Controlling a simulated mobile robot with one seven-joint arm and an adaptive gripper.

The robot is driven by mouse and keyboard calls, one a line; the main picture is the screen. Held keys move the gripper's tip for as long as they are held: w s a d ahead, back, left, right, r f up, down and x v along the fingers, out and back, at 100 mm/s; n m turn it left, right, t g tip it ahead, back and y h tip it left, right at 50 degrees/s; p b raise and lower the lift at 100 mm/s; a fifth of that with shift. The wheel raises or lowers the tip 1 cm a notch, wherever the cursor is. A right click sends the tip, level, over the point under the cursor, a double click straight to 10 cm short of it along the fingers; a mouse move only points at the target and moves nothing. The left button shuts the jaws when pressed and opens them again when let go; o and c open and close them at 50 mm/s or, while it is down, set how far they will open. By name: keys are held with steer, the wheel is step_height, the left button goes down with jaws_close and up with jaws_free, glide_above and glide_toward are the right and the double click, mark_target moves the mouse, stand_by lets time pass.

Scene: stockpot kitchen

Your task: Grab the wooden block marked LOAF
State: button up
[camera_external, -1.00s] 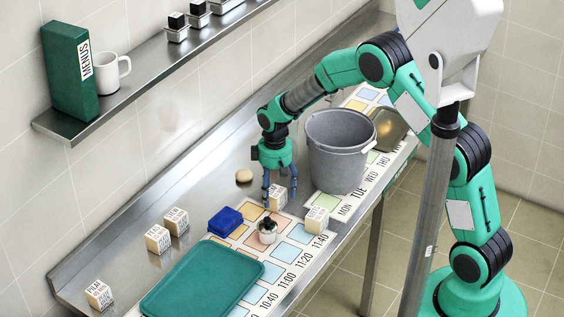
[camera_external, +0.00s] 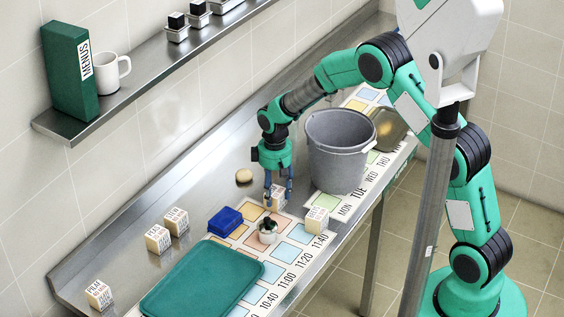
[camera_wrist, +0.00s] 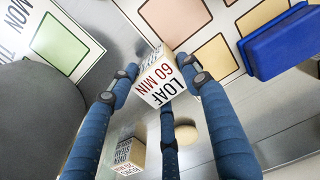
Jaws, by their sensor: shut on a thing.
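The wooden block marked LOAF (camera_wrist: 163,82) is a pale cube with "60 MIN" in red under the name. It sits between the blue fingers of my gripper (camera_wrist: 158,68) in the wrist view. In the external view the block (camera_external: 278,199) is partly hidden by the fingers of my gripper (camera_external: 279,188). My gripper points down and is shut on the block. The block is at the counter top, beside the grey bucket; I cannot tell whether it touches the surface.
A grey bucket (camera_external: 338,160) stands close on the right. A green tray (camera_external: 200,280) and several blocks lie at the left. A shelf (camera_external: 150,70) runs above.

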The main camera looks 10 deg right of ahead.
mark_target(275, 191)
steer(key=shift+r+p, duration=0.7)
steer(key=shift+r, duration=4.35)
